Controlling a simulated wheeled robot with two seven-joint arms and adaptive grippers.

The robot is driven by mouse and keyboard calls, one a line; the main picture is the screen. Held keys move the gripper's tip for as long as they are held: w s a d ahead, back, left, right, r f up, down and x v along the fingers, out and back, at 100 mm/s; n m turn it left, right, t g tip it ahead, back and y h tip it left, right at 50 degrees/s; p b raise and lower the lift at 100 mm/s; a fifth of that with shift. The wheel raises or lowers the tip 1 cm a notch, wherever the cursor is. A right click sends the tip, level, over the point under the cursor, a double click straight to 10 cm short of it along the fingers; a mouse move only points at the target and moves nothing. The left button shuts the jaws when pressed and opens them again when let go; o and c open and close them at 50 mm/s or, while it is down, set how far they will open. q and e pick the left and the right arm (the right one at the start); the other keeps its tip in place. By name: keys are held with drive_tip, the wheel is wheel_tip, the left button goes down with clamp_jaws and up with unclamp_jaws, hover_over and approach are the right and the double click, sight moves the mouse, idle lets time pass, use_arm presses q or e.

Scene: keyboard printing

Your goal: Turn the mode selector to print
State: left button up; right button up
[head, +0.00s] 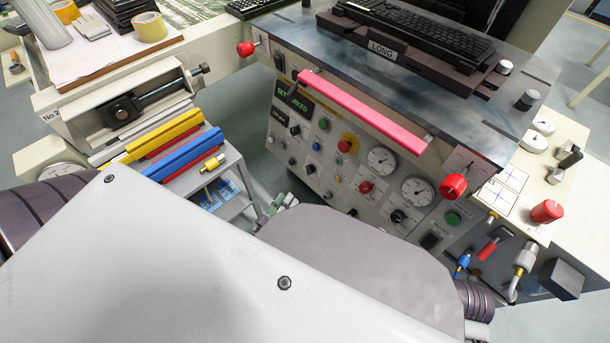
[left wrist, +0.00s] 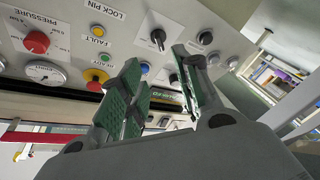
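The control panel (head: 335,165) of the grey machine carries several knobs and buttons; its small labels are mostly unreadable in the head view. A black selector (left wrist: 157,38) on a white plate shows just beyond my fingertips in the left wrist view; I cannot read its label. Another black knob (left wrist: 174,78) lies partly behind a finger. I cannot tell which one is the mode selector. My left gripper (left wrist: 158,62) is open, its green-padded fingers apart with nothing between them. In the head view my left gripper (head: 280,207) is mostly hidden by my arm, near the panel's lower left. My right gripper is not in view.
A pink bar (head: 360,110) crosses the panel's upper front, with a red knob (head: 453,186) to its right. A red emergency button (left wrist: 95,78), blue button (left wrist: 144,68) and pressure gauge (left wrist: 45,73) are nearby. A shelf with yellow and blue bars (head: 185,155) stands left.

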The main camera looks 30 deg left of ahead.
sight(307, 171)
use_arm(q)
drive_tip(key=shift+w, duration=0.15)
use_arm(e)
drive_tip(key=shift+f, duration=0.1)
use_arm(q)
drive_tip(key=w+b, duration=0.1)
drive_tip(key=w, duration=0.3)
drive_tip(key=w+b, duration=0.1)
drive_tip(key=w, duration=0.3)
drive_tip(key=w+b, duration=0.1)
drive_tip(key=w, duration=0.3)
drive_tip(key=shift+d+f+b, duration=0.1)
drive_tip(key=shift+d+b, duration=0.15)
drive_tip(key=shift+b, duration=0.15)
drive_tip(key=shift+w, duration=0.7)
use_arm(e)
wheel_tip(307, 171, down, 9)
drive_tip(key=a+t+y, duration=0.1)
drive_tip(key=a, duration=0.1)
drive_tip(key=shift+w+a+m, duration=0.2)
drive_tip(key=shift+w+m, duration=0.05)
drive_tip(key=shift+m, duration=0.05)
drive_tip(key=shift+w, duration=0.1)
use_arm(q)
clamp_jaws()
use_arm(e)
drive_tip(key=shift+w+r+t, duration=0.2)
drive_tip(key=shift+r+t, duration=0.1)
